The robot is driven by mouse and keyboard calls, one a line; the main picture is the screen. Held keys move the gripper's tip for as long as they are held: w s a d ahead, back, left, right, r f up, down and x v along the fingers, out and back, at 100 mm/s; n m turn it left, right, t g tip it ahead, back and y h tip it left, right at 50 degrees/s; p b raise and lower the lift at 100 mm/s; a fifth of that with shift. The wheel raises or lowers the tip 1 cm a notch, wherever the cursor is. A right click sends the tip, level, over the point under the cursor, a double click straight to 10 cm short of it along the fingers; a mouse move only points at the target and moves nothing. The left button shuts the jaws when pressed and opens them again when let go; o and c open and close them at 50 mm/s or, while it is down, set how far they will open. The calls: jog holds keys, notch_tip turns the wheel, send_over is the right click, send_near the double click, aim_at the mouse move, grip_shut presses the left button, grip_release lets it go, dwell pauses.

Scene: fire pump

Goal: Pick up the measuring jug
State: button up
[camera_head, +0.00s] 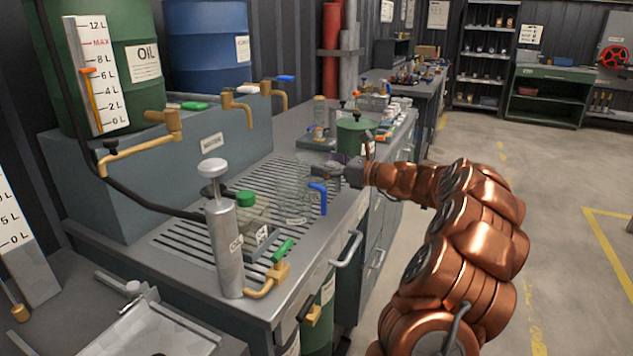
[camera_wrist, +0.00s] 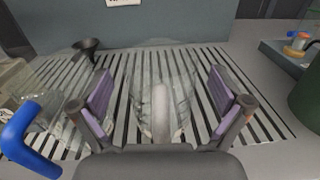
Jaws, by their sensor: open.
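A clear, see-through jug (camera_wrist: 175,85) with a pale handle stands on the slatted grate in the wrist view, between the two purple-padded fingers of my gripper (camera_wrist: 160,97). My fingers are spread, one on each side of it, with its handle facing me; contact is not visible. In the head view my gripper (camera_head: 348,171) is at the right edge of the grate, and the clear jug is hard to make out there. A second clear vessel with a blue handle (camera_head: 319,197) stands just left; its blue handle (camera_wrist: 31,135) also shows in the wrist view.
A dark funnel (camera_wrist: 90,47) is at the back left in the wrist view. A green can (camera_head: 356,137) stands beyond my gripper. Brass taps overhang the grate's back.

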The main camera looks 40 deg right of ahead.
jog(key=shift+w+a, duration=0.3)
jog(key=shift+w, duration=0.25)
jog(key=shift+c, duration=0.2)
jog(key=c, duration=1.3)
